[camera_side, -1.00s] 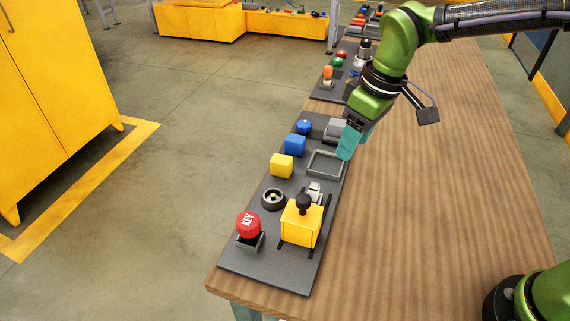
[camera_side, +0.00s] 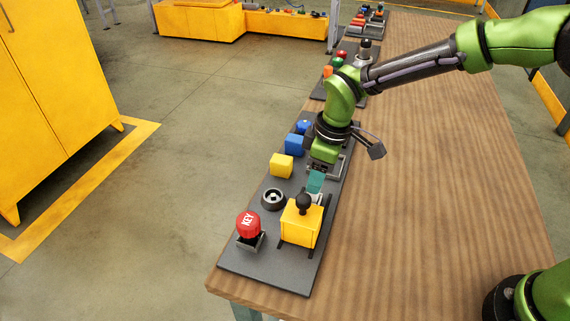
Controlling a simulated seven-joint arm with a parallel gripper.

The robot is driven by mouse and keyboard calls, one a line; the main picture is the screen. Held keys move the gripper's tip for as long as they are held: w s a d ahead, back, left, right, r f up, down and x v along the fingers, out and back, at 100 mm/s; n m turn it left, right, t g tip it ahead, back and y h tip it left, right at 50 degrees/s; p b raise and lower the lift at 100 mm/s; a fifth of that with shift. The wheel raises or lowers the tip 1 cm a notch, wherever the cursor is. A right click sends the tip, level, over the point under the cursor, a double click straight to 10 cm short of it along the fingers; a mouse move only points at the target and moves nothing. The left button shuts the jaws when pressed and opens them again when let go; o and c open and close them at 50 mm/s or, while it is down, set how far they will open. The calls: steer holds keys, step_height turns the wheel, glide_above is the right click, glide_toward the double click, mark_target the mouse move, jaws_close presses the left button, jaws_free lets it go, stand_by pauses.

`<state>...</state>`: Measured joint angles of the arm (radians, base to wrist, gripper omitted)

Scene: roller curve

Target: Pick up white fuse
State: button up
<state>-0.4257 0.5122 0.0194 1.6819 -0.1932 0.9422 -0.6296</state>
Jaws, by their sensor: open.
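A black ring-shaped socket (camera_side: 273,198), a red KEY button (camera_side: 248,225), a yellow cube (camera_side: 281,165) and a blue cube (camera_side: 294,144) stand on the board close by. The wooden table (camera_side: 430,200) to the right is clear.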

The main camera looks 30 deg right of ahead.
steer(key=shift+w+a+f, duration=0.1)
steer(key=shift+w+f, duration=0.1)
steer(key=shift+f, duration=1.15)
steer(key=shift+w+f, duration=0.2)
steer(key=shift+f, duration=1.1)
jaws_close()
